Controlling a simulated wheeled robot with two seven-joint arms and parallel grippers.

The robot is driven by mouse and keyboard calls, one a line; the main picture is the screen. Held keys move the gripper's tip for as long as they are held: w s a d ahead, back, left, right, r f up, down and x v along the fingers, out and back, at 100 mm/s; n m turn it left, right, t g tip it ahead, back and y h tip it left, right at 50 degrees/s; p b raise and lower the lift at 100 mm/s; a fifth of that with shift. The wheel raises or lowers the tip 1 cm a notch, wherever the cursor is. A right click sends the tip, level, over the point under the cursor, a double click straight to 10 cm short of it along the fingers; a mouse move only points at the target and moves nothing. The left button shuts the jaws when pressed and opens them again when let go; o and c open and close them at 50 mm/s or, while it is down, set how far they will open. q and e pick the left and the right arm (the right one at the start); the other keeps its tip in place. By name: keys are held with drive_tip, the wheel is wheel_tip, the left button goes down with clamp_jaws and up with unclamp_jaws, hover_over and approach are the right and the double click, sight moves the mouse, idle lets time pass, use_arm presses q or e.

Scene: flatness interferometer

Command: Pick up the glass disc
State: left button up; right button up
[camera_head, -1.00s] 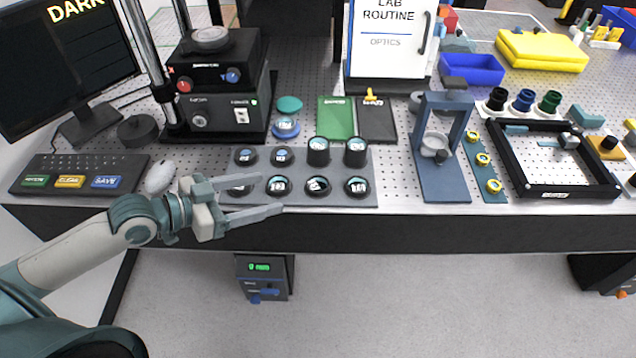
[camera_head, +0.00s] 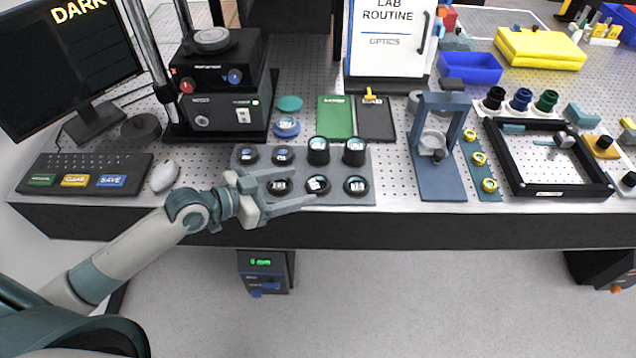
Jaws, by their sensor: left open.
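Several round black-rimmed pieces with pale or bluish faces sit on a grey tray (camera_head: 222,190) at the table's front; I cannot tell which is the glass disc. A front-row piece (camera_head: 317,184) lies just beyond my left gripper (camera_head: 300,186), and another front-row piece (camera_head: 279,186) shows between its fingers. The left gripper is open, its fingers pointing right over the tray's front left part; its height above the tray is unclear. A blue disc with a pale label (camera_head: 286,127) and a teal disc (camera_head: 289,104) lie behind the tray. My right gripper is not in view.
Two taller black cylinders (camera_head: 318,152) stand in the tray's back row. A black instrument (camera_head: 222,110) stands behind left, beside a keyboard (camera_head: 85,172) and mouse (camera_head: 164,176). A blue stand (camera_head: 440,180) is on the right. The table's front edge runs below the gripper.

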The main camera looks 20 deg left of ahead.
sight(320, 181)
use_arm(q)
drive_tip(key=shift+p+x, duration=0.65)
drive_tip(key=shift+x, duration=0.15)
drive_tip(key=p+x, duration=0.1)
drive_tip(key=x, duration=0.2)
drive_tip(key=shift+s, duration=0.1)
drive_tip(key=shift+w+d+f, duration=0.2)
drive_tip(key=shift+w, duration=0.05)
drive_tip(key=c, duration=1.3)
drive_tip(key=shift+o, duration=0.2)
drive_tip(key=shift+r, duration=0.15)
